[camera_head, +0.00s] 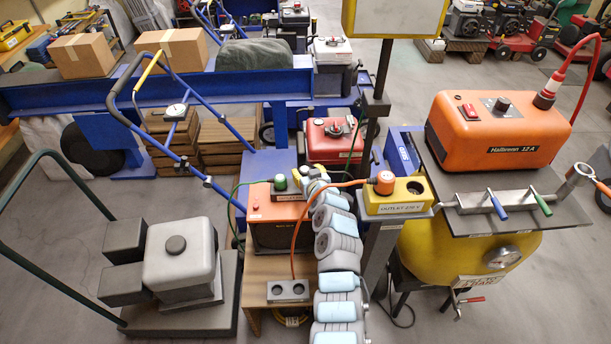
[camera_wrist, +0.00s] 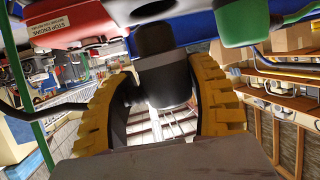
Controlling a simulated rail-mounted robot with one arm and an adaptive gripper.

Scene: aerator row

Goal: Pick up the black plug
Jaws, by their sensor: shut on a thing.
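The black plug (camera_wrist: 163,80) is between the two yellow-padded fingers of my gripper (camera_wrist: 160,95) in the wrist view. The fingers are shut on its sides. Its narrower black end points to the top of that picture. In the head view my gripper (camera_head: 308,178) is over the orange box (camera_head: 275,212), beside a green plug (camera_head: 280,182). The black plug is not clearly visible there, and I cannot tell whether it still touches the box. The green plug also shows close by in the wrist view (camera_wrist: 240,22).
A yellow outlet box (camera_head: 398,196) with an orange plug (camera_head: 384,182) stands close right of my arm. A grey two-hole block (camera_head: 288,290) sits on the wooden stand below. A red engine unit (camera_head: 333,138) is behind. Green and orange cables run near my gripper.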

